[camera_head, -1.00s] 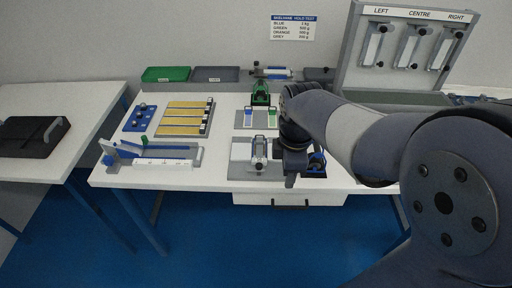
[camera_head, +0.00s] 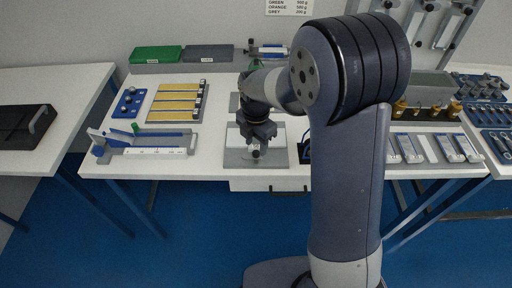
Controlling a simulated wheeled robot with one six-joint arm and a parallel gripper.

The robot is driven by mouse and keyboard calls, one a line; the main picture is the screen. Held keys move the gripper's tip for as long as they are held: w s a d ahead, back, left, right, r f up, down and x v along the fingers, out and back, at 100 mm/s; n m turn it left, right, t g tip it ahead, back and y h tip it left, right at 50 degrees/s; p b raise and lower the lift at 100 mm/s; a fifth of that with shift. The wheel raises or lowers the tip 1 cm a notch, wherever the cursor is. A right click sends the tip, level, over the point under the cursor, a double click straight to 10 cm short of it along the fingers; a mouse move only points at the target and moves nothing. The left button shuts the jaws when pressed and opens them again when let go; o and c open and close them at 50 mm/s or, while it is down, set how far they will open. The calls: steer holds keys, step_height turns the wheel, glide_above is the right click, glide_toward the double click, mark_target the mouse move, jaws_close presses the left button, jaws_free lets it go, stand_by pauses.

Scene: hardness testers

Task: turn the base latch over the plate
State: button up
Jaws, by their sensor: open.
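A grey base with a white plate (camera_head: 236,152) lies near the front edge of the middle table. A small grey fixture with a round dark knob (camera_head: 256,154) stands on it; which part of it is the base latch is too small to tell. My gripper (camera_head: 257,144) points down right over this fixture, and its jaws are open. The gripper and wrist hide most of the fixture's upper part. Whether the fingers touch it or are just above it cannot be told.
A long white and blue gauge (camera_head: 155,151) lies to the left, with a yellow-striped board (camera_head: 177,103) behind it. My arm hides the table's middle right.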

mark_target(252, 155)
steer(key=shift+f, duration=1.5)
steer(key=shift+c, duration=0.2)
jaws_close()
